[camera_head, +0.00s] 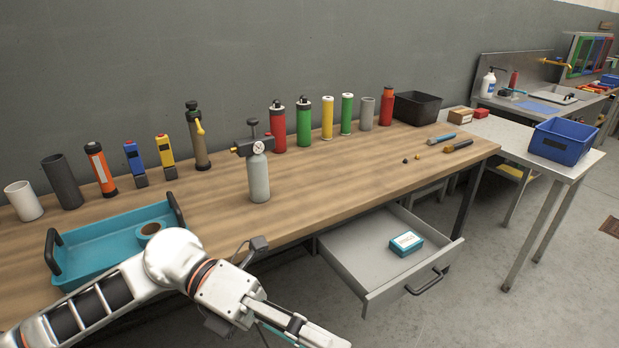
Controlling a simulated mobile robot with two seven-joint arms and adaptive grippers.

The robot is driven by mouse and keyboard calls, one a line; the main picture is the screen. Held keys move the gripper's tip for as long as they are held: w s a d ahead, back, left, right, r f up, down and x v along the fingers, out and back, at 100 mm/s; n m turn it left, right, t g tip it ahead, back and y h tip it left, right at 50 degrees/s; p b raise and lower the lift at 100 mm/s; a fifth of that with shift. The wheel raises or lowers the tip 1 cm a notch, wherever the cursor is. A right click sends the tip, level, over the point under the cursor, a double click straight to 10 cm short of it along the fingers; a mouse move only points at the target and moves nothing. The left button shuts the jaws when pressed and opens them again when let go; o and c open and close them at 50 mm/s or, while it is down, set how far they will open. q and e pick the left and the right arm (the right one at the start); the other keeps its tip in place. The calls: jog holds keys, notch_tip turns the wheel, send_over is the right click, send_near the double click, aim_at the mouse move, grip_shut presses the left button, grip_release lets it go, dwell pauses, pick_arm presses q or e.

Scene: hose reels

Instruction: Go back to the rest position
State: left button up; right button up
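My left arm comes in from the lower left, in front of the workbench (330,190). Its wrist is beside the teal tray (95,250), overlapping the tray's near right corner in the picture. My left gripper (300,328) points down and right to the bottom edge, in front of the open drawer's left side. Its fingertips are not clearly shown, so I cannot tell whether it is open or shut. My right gripper is not in view.
The grey drawer (355,277) is pulled out, with a teal box (406,243) inside. A grey gas bottle (258,178) stands mid-bench. Several cylinders and torches line the back, near a black bin (416,107). A blue bin (563,141) sits on the right table.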

pick_arm(q)
jog(key=w+r+n+t+h, duration=0.4)
jog(key=w+n+t+h, duration=0.4)
jog(key=n, duration=0.3)
jog(key=w+a+f+n+t+y, duration=0.4)
jog(key=f+n+t, duration=0.3)
jog(key=n+t, duration=0.15)
jog(key=w+a+f+n+t+y, duration=0.45)
jog(key=f+n+t, duration=0.2)
jog(key=n, duration=0.35)
jog(key=s+a+f+n+y, duration=0.1)
jog(key=a+f+n+y, duration=0.3)
jog(key=f, duration=0.4)
jog(key=s+a+f+n+y, duration=0.1)
jog(key=a+f+n+y, duration=0.25)
jog(key=f, duration=0.35)
jog(key=s+a+f+n+g+y, duration=0.2)
jog(key=s+a+f+g, duration=0.1)
jog(key=s+f, duration=0.3)
jog(key=s+a+f+n+g+y, duration=0.2)
jog(key=s+a+f, duration=0.1)
jog(key=s+f, duration=0.4)
notch_tip(320, 180, down, 3)
jog(key=shift+f+g, duration=0.1)
jog(key=shift+g, duration=0.3)
jog(key=shift+a, duration=0.1)
